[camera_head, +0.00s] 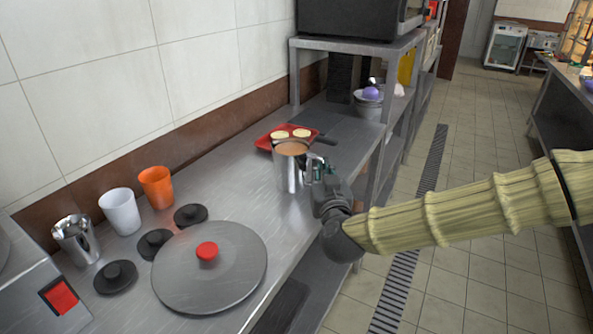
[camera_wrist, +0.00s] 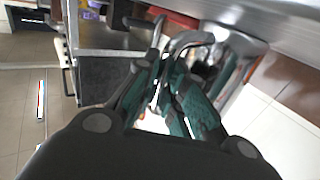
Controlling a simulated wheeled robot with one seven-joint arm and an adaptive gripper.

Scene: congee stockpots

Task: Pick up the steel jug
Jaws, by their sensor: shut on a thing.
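The steel jug (camera_head: 288,175) is upright at the counter's front edge, with something brown inside its top. Its handle faces right, toward my gripper (camera_head: 318,173). My gripper is shut on the jug's handle. In the wrist view, the teal-padded fingers (camera_wrist: 168,98) close around the curved handle (camera_wrist: 186,40), and the shiny jug body (camera_wrist: 232,45) is beyond them. I cannot tell whether the jug's base touches the counter. The fingers partly hide the handle.
A red tray (camera_head: 265,143) with pale round pieces lies behind the jug. A large lid (camera_head: 225,272) with a red knob, black knobbed discs (camera_head: 190,215), an orange cup (camera_head: 156,187), a white cup (camera_head: 120,211) and another steel vessel (camera_head: 76,240) stand left. A shelf post (camera_head: 378,165) is close right.

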